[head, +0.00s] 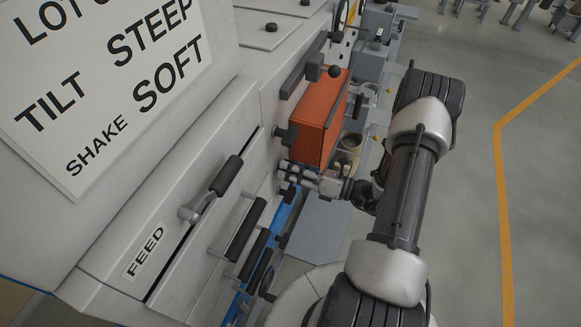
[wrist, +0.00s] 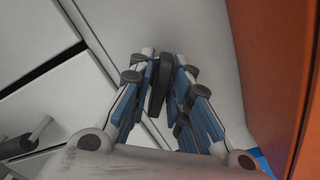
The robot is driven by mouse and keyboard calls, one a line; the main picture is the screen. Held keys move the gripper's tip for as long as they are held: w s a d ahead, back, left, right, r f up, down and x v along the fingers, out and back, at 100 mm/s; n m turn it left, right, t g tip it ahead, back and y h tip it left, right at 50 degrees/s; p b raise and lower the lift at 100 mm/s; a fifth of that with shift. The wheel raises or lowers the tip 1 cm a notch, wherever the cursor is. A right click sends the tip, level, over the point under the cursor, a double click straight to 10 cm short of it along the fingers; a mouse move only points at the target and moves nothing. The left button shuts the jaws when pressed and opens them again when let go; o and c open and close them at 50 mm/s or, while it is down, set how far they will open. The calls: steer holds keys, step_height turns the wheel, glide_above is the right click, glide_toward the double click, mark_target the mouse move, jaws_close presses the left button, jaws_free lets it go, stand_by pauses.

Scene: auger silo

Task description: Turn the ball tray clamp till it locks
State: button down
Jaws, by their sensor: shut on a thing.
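In the wrist view my gripper (wrist: 163,88) is closed on a dark flat handle, which I take to be the ball tray clamp (wrist: 157,92). The handle stands out from a pale panel, with a blue-padded finger on each side. In the head view my gripper (head: 286,168) is at the machine's side, just below the orange box. The fingers mostly hide the held handle there, and I cannot tell its turn angle or whether it is locked.
The orange box (head: 318,118) stands close above my gripper and fills the right of the wrist view. Several dark handles are on the panels, including a lever (head: 226,176) by the FEED label (head: 144,252). Open floor (head: 470,200) lies to the right.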

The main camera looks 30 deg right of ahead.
steer(key=m+p, duration=0.1)
steer(key=m, duration=0.4)
steer(key=shift+m, duration=0.4)
steer(key=m+p, duration=0.1)
steer(key=m, duration=0.3)
steer(key=shift+f+m, duration=0.15)
steer(key=shift+m, duration=0.15)
steer(key=c, duration=1.7)
jaws_free()
steer(key=v, duration=1.2)
steer(key=shift+d, duration=0.1)
